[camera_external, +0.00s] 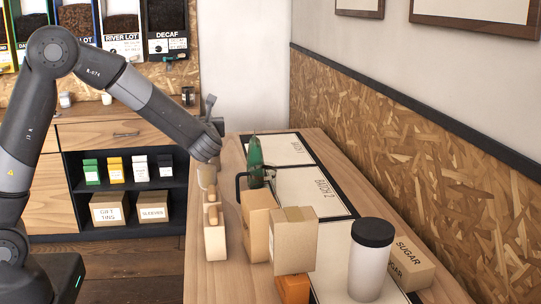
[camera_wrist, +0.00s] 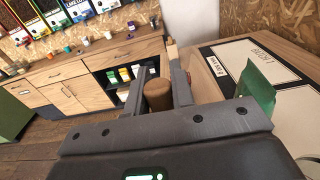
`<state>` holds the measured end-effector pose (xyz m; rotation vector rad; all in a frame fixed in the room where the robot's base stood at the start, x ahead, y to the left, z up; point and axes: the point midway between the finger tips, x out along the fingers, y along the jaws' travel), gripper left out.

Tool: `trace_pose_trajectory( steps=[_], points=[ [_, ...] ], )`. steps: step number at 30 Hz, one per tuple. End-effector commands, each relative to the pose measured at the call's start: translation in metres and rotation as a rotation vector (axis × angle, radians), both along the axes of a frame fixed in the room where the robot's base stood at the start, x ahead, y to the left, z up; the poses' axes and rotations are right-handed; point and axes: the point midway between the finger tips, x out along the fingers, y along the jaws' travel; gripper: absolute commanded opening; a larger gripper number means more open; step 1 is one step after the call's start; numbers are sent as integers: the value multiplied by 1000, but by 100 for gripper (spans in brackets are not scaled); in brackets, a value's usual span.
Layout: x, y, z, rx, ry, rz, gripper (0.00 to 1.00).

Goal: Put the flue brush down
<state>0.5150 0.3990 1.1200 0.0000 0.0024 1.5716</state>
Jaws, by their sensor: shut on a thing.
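My gripper (camera_wrist: 157,82) is shut on a brown, round-topped piece (camera_wrist: 158,95), which I take to be the flue brush. It sits between the two grey fingers in the wrist view, and its lower part is hidden. In the external view a tan cylinder (camera_external: 207,176) shows just below the end of my arm, near the left edge of the wooden table (camera_external: 184,280). I cannot tell whether it touches the table. My fingers are not clear in the external view.
A green bag (camera_external: 255,160) stands right of my gripper, by a dark bracket. The table bears a framed "Batch" board (camera_external: 310,185), a pale wooden block (camera_external: 214,242), cardboard boxes (camera_external: 294,240), a white canister (camera_external: 370,268) and a sugar box (camera_external: 412,262). A shelved counter (camera_external: 125,130) stands behind.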

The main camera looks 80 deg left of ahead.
Motion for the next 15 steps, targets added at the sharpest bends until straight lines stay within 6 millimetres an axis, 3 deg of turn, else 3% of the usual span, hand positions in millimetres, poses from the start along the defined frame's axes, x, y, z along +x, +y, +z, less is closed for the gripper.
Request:
trace_pose_trajectory(
  steps=[11,15],
  points=[
    [0,0,-41,-1,2,1,0],
    [0,0,-45,2,-1,0,0]
  ],
)
